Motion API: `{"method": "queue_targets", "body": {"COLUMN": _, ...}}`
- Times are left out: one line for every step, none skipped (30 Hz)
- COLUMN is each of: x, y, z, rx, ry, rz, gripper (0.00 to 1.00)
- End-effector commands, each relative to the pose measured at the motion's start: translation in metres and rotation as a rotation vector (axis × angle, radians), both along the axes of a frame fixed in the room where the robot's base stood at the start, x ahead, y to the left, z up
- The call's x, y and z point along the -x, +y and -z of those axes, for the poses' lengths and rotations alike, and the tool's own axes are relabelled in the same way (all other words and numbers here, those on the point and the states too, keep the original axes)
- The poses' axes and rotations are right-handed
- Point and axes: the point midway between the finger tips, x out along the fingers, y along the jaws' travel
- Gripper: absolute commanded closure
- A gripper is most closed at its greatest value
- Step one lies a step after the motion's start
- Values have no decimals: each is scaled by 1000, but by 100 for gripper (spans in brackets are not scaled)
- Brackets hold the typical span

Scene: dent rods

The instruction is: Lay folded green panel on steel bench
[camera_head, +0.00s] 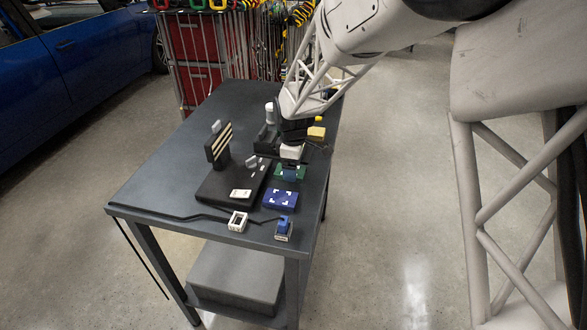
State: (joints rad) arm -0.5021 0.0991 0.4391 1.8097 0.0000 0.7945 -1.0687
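The steel bench (165,185) is a long dark grey table that runs away from me. A small green panel (299,173) lies near the bench's right edge, with a blue piece (289,175) over its middle. Whether the panel is folded is too small to tell. My gripper (291,158) reaches down from the upper right, just above and behind the green panel. A white block-like part shows at its lower end. Its fingers are too small and covered to show whether they are open or hold anything.
A blue panel with white marks (281,204) lies in front of the green one. A black base (216,188), a striped upright block (219,146), a white frame (237,222) and a blue holder (283,231) stand nearby. The bench's left side is clear.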

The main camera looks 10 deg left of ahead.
Motion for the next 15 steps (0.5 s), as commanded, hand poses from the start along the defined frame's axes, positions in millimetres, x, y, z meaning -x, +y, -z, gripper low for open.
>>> {"method": "queue_targets", "body": {"x": 0, "y": 0, "z": -7, "rx": -1, "ry": -2, "rz": 0, "gripper": 13}}
{"method": "queue_targets", "body": {"x": 0, "y": 0, "z": -11, "rx": -1, "ry": -2, "rz": 0, "gripper": 13}}
{"method": "queue_targets", "body": {"x": 0, "y": 0, "z": -16, "rx": -2, "ry": -3, "rz": 0, "gripper": 13}}
{"method": "queue_targets", "body": {"x": 0, "y": 0, "z": -21, "rx": -2, "ry": -3, "rz": 0, "gripper": 13}}
{"method": "queue_targets", "body": {"x": 0, "y": 0, "z": -26, "rx": -2, "ry": -3, "rz": 0, "gripper": 13}}
{"method": "queue_targets", "body": {"x": -1, "y": 0, "z": -32, "rx": -2, "ry": -4, "rz": 0, "gripper": 13}}
{"method": "queue_targets", "body": {"x": -1, "y": 0, "z": -37, "rx": -2, "ry": -4, "rz": 0, "gripper": 13}}
{"method": "queue_targets", "body": {"x": -1, "y": 0, "z": -42, "rx": -2, "ry": -4, "rz": 0, "gripper": 13}}
{"method": "queue_targets", "body": {"x": -1, "y": 0, "z": -49, "rx": -2, "ry": -3, "rz": 0, "gripper": 13}}
{"method": "queue_targets", "body": {"x": -1, "y": 0, "z": -53, "rx": -2, "ry": -3, "rz": 0, "gripper": 13}}
{"method": "queue_targets", "body": {"x": -1, "y": 0, "z": -58, "rx": -2, "ry": -3, "rz": 0, "gripper": 13}}
{"method": "queue_targets", "body": {"x": -1, "y": 0, "z": -65, "rx": -2, "ry": -3, "rz": 0, "gripper": 13}}
{"method": "queue_targets", "body": {"x": 0, "y": 0, "z": -69, "rx": -1, "ry": -2, "rz": 0, "gripper": 13}}
{"method": "queue_targets", "body": {"x": 0, "y": 0, "z": -74, "rx": -1, "ry": -3, "rz": 0, "gripper": 13}}
{"method": "queue_targets", "body": {"x": 0, "y": 0, "z": -79, "rx": -2, "ry": -3, "rz": 0, "gripper": 13}}
